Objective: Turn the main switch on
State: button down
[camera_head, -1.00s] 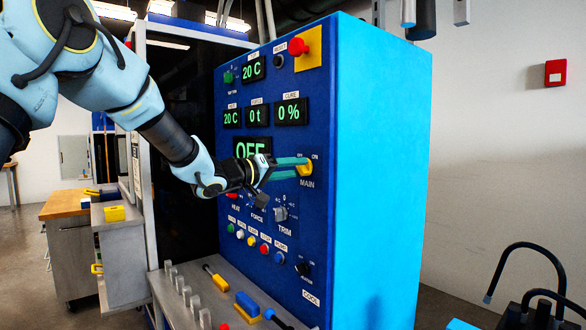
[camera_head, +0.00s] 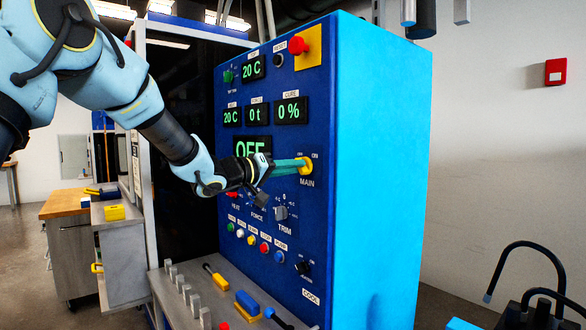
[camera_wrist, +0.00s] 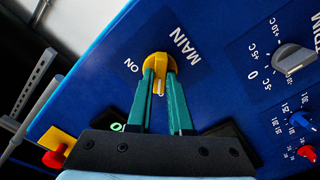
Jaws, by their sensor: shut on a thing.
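The main switch (camera_head: 307,164) is a yellow rotary knob on the blue panel, above the label MAIN. It also shows in the wrist view (camera_wrist: 158,65), with the word ON to its left. My gripper (camera_head: 301,165) reaches it from the left with its green fingers. In the wrist view my gripper (camera_wrist: 160,78) has one finger on each side of the knob's yellow handle, shut on it. The fingertips partly hide the knob's sides. The large display (camera_head: 252,148) reads OFF in green and is partly covered by my wrist.
A red button on a yellow plate (camera_head: 307,48) is at the panel's top. The grey TRIM knob (camera_head: 281,212) and several coloured buttons are below my gripper. A shelf (camera_head: 215,297) with handles and tools juts out under the panel. Black curved tubes stand at the lower right.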

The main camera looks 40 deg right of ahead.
jog(key=shift+m, duration=0.3)
jog(key=m+b, duration=1)
jog(key=m, duration=0.7)
jog(key=shift+b, duration=0.3)
jog(key=c, duration=0.8)
grip_release()
jog(key=a, duration=0.3)
jog(key=a+b, duration=0.1)
jog(key=a, duration=0.3)
jog(key=a+b, duration=0.1)
jog(key=a, duration=0.3)
jog(key=shift+w, duration=0.25)
